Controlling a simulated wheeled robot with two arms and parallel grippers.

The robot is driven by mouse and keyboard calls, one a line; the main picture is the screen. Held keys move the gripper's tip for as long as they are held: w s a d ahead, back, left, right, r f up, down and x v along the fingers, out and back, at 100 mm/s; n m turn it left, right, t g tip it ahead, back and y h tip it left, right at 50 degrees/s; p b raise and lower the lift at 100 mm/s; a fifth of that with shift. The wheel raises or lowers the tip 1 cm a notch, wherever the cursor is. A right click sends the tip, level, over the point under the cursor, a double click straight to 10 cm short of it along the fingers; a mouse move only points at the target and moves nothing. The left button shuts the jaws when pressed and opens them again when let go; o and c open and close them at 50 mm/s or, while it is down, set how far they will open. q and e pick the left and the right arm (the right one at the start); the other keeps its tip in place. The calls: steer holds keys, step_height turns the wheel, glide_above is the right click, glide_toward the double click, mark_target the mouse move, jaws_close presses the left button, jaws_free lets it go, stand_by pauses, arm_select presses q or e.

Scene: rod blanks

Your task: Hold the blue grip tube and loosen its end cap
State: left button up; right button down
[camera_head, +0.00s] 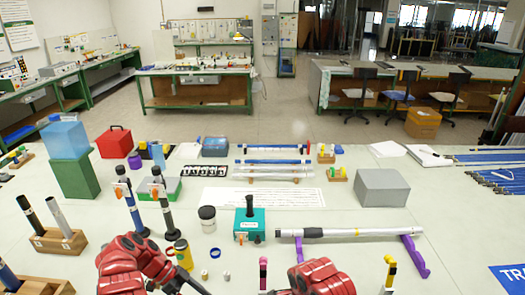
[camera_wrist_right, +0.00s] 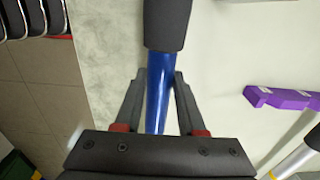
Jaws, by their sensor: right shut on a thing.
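In the right wrist view a blue tube (camera_wrist_right: 158,95) with a thick dark grip (camera_wrist_right: 167,22) runs up between the fingers of my right gripper (camera_wrist_right: 158,76), which is shut on its blue part. The grip passes out of the top of that view, so the tube's far end and any end cap on it are not seen. In the head view my right arm's red wrist is at the bottom edge and its fingers are hidden. My left gripper (camera_head: 186,281) is low at the left of centre; its fingertips are unclear, so its opening cannot be told.
A silver tube with a dark grip (camera_head: 313,233) rests on purple stands (camera_head: 415,256). Dark-gripped rods stand upright behind my left arm. A teal box (camera_head: 250,226), a yellow mug (camera_head: 183,254) and a grey box (camera_head: 381,187) stand on the table (camera_head: 345,265). The front right is fairly clear.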

steer(key=shift+c, duration=2.1)
jaws_free()
steer(key=shift+f, duration=0.1)
